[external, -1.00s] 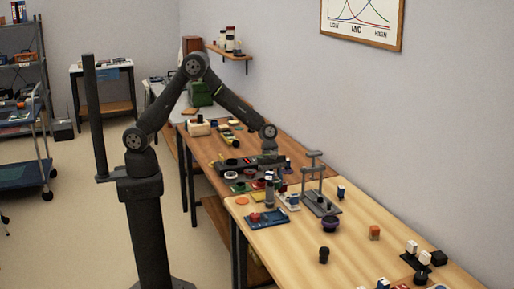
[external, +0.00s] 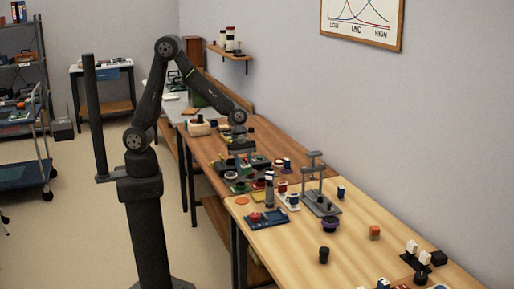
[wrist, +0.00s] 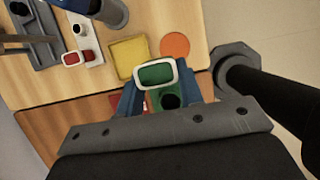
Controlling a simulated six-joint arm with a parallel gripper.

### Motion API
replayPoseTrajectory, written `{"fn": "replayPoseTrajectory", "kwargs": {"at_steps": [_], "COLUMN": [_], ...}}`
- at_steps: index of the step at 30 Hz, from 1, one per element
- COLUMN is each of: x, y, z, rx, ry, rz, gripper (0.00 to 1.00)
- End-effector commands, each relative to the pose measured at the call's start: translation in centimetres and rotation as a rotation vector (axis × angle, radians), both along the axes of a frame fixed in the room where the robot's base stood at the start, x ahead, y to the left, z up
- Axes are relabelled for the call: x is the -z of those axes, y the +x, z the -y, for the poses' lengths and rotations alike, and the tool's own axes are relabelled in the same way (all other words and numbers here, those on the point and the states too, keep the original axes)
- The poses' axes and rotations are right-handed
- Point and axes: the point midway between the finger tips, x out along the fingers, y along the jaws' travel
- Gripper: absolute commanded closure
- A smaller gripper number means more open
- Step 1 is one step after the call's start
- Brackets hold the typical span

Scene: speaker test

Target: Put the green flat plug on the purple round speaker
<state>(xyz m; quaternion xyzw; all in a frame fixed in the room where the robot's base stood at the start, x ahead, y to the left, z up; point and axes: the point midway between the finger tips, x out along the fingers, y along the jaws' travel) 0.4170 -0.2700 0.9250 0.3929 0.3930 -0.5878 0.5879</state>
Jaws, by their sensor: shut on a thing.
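My gripper (external: 240,150) hangs above the brown table in the external view. In the wrist view my gripper (wrist: 162,84) is shut on the green flat plug (wrist: 157,74), a rounded green piece with a white rim, between its bluish fingers.
A grey bottle-like post (external: 269,189) and a blue tray (external: 268,218) are nearby. Yellow (wrist: 128,57) and orange (wrist: 175,46) pads lie below. The light table's middle is mostly clear.

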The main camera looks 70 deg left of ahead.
Motion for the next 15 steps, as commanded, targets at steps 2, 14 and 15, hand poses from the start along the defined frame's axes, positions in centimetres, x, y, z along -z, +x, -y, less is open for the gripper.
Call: {"fn": "replayPoseTrajectory", "kwargs": {"at_steps": [2, 14, 15], "x": [-2.5, -11.3, -11.1], "y": [0.1, 0.3, 0.8], "z": [0.1, 0.4, 1.1], "rx": [0.001, -0.001, -0.006], "ry": [-0.004, 0.0, 0.004], "rz": [0.007, 0.003, -0.001], "gripper": [0.88, 0.88, 0.88]}}
